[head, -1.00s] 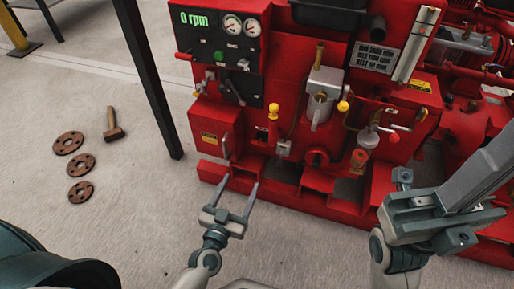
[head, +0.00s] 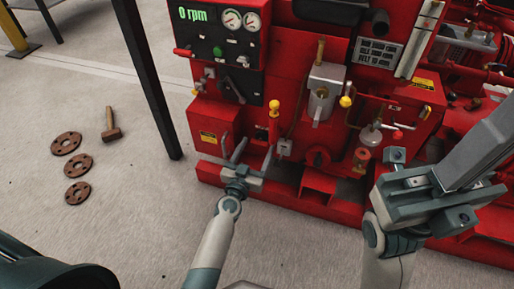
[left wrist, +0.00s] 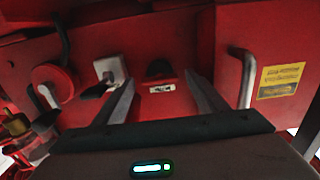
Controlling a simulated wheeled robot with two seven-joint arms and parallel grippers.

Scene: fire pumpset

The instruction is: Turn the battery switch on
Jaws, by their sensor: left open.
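A small black knob (left wrist: 159,70) with a white label beside it, which looks like the battery switch, sits on the red panel. It lies between my fingers in the left wrist view. In the head view the knob (head: 262,132) shows small, just beyond the fingers. My left gripper (head: 254,150) is open and empty, its two fingers reaching toward the panel on either side of the knob. The fingers (left wrist: 160,80) also show apart in the left wrist view. I cannot tell whether they touch anything. My right gripper (head: 425,203) is at the right; its jaw state is unclear.
A grey box with a black lever (left wrist: 108,70) and a bent metal handle (left wrist: 248,75) flank the knob closely. A yellow-topped red post (head: 274,118) stands near the fingers. A hammer (head: 111,125) and several rusty flanges (head: 66,143) lie on the floor.

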